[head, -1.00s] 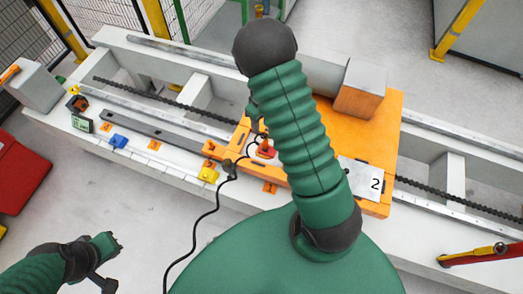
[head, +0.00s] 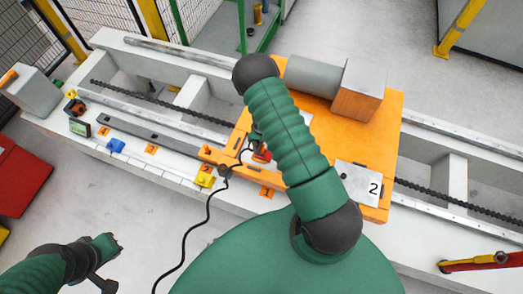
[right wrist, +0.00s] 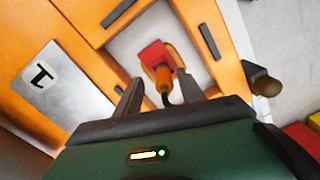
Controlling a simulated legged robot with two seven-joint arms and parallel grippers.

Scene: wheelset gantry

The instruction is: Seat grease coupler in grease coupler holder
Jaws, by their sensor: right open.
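A red block (right wrist: 155,54) with a yellow part beside it and an orange cylindrical end (right wrist: 163,80) sits in a pale recess of the orange fixture. A dark cable runs off near the orange end. I take this to be the grease coupler; which part is its holder I cannot tell. Its red part also shows in the head view (head: 262,155), partly behind my right arm. My right gripper (right wrist: 158,77) is open, its fingers on either side of the orange end in the picture; contact cannot be told. My left gripper (head: 112,243) is at lower left, away from the fixture.
The orange fixture (head: 330,135) carries a grey cylinder (head: 312,76), an orange-brown block (head: 360,92) and a plate marked 2 (head: 358,182). A black cable (head: 208,215) hangs over the front. A blue part (head: 116,146) and a yellow part (head: 205,177) sit along the bed's front.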

